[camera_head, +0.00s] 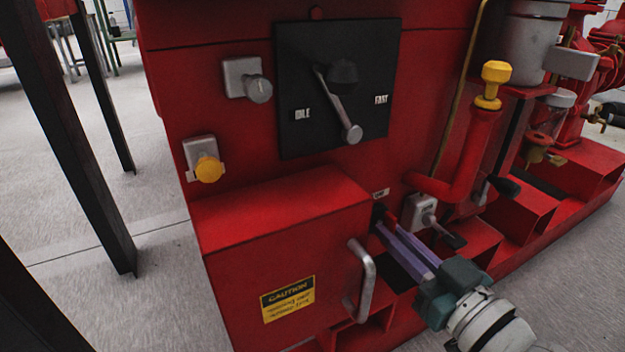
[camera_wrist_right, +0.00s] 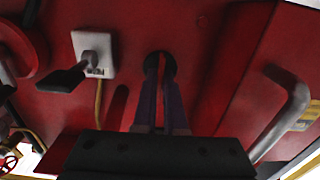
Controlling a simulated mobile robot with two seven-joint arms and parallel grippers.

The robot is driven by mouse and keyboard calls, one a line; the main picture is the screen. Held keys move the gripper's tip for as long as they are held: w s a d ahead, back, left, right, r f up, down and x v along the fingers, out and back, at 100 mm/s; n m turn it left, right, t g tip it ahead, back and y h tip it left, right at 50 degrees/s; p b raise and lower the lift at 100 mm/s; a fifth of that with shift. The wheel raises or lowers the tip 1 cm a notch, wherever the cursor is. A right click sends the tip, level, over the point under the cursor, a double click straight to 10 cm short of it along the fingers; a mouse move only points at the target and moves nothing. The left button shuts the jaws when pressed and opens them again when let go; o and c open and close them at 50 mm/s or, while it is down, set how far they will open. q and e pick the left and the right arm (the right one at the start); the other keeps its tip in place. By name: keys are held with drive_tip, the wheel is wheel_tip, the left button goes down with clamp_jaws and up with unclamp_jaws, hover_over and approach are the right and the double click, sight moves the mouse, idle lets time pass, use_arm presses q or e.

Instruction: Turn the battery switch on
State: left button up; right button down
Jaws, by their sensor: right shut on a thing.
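The battery switch, seen as a small dark round piece (camera_head: 377,208), sits on the red panel below a small white label (camera_head: 381,193). In the right wrist view its dark round part (camera_wrist_right: 160,57) shows at the fingertips. My right gripper (camera_head: 384,226) reaches in from the lower right with its long purple fingers close together, shut on this switch. The fingertips also show in the right wrist view (camera_wrist_right: 161,74). The fingers hide part of the switch, so its turned position is unclear. My left gripper is not in view.
A grey plate with a black lever (camera_head: 424,215) is close beside the fingers. A silver handle (camera_head: 362,280) stands out from the red box (camera_head: 285,240) on the other side. A yellow-capped red pipe (camera_head: 480,135) rises at right. Open floor (camera_head: 130,300) lies left.

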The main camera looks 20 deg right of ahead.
drive_tip(key=shift+f, duration=0.15)
drive_tip(key=c, duration=1)
unclamp_jaws()
drive_tip(key=shift+s, duration=0.1)
drive_tip(key=s+p, duration=0.1)
drive_tip(key=s, duration=0.2)
drive_tip(key=s+p, duration=0.1)
drive_tip(key=s, duration=0.2)
drive_tip(key=s+p, duration=0.1)
drive_tip(key=s, duration=0.2)
drive_tip(key=shift+s+d, duration=0.4)
